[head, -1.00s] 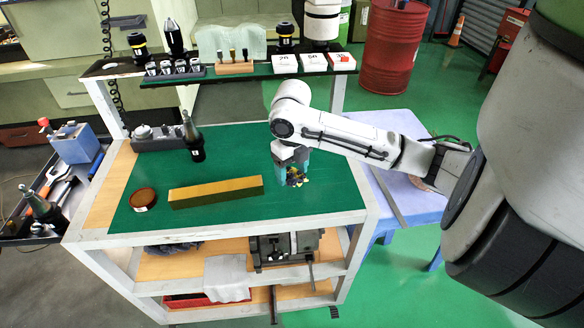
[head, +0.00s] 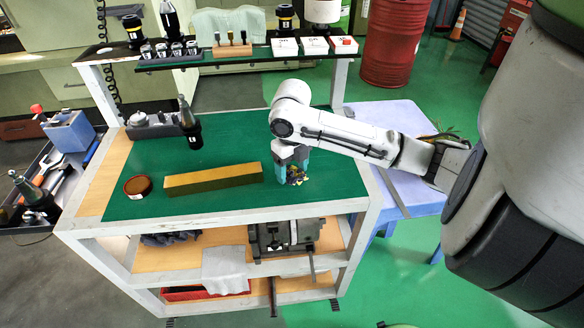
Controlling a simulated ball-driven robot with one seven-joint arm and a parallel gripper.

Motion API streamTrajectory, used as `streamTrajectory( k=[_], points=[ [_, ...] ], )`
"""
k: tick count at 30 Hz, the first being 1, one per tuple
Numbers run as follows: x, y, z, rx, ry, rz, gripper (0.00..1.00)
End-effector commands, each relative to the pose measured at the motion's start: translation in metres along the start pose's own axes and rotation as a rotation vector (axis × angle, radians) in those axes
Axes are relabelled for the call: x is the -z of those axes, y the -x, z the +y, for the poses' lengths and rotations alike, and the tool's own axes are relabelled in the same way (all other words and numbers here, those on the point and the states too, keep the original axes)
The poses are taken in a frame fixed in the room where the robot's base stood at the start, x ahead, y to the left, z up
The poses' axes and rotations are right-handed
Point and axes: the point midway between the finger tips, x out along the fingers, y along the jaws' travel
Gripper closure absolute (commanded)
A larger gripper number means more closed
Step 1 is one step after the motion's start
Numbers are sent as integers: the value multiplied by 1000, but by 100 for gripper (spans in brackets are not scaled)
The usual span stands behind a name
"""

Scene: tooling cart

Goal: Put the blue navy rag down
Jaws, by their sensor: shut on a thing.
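My gripper (head: 292,171) points down over the right part of the cart's green mat (head: 225,198), to the right of the brass-coloured bar.
The brass-coloured bar (head: 213,179), a brown round dish (head: 138,185) and a dark bottle (head: 189,124) stand left of my gripper. The mat is clear in front. A raised shelf (head: 215,61) with small tools runs behind. A dark cloth (head: 168,238) lies below.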

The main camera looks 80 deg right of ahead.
Motion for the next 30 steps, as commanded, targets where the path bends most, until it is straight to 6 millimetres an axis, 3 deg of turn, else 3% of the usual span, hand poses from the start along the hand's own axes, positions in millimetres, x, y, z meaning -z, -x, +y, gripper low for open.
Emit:
streamTrajectory(
  k=[30],
  points=[
    [0, -11, 0, 0, 0, 0, 67]
  ],
)
